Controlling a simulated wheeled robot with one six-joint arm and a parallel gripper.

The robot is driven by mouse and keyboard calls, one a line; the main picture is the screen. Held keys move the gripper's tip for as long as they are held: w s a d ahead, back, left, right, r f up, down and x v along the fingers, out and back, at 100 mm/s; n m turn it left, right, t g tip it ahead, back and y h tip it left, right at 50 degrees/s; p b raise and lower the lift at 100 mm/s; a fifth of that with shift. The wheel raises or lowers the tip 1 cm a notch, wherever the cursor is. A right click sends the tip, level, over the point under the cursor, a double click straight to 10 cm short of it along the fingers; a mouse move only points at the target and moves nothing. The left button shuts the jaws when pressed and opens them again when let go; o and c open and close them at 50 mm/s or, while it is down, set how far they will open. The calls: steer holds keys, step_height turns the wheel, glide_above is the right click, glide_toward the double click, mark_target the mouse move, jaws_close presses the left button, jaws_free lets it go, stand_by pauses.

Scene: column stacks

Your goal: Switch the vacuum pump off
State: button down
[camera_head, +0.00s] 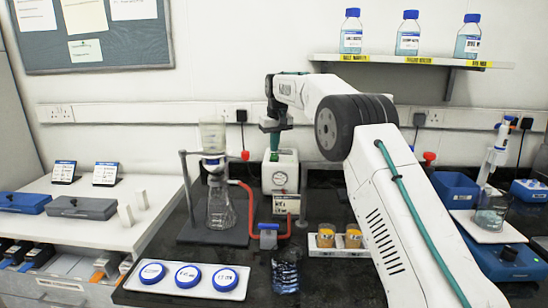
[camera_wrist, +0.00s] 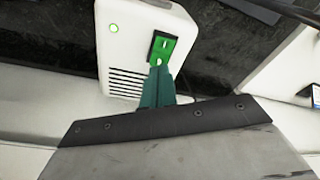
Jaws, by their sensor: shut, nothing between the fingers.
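The vacuum pump (camera_head: 289,166) is a white box with a round gauge on its front, at the back of the dark bench. In the wrist view the pump (camera_wrist: 125,60) shows a small lit green light (camera_wrist: 113,28), vent slots and a green rocker switch (camera_wrist: 165,48) in a black frame. My gripper (camera_head: 274,147) points down over the pump's top. In the wrist view its teal fingers (camera_wrist: 158,70) are shut and empty, with the tips at the near end of the switch. I cannot tell whether they touch it. The fingertips cover part of that end.
A glass filter flask (camera_head: 221,208) stands left of the pump, with red tubing (camera_head: 247,205). Blue-lidded dishes (camera_head: 187,277), amber jars (camera_head: 326,235) and a blue valve block (camera_head: 268,237) lie in front. A bottle shelf (camera_head: 400,61) hangs above right.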

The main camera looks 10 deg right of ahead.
mark_target(274, 155)
steer(key=shift+f, duration=0.8)
steer(key=shift+r, duration=3.55)
steer(key=s+d+r, duration=0.1)
steer(key=s+r, duration=0.9)
steer(key=s, duration=0.5)
steer(key=s+d+m, duration=0.1)
steer(key=s, duration=1.6)
steer(key=s+f, duration=0.5)
steer(key=s, duration=0.5)
steer(key=s+f+m, duration=0.1)
steer(key=s+f, duration=0.4)
steer(key=s, duration=0.5)
steer(key=s+d+f, duration=0.1)
steer(key=s+f, duration=0.4)
steer(key=s, duration=0.5)
steer(key=shift+f, duration=0.2)
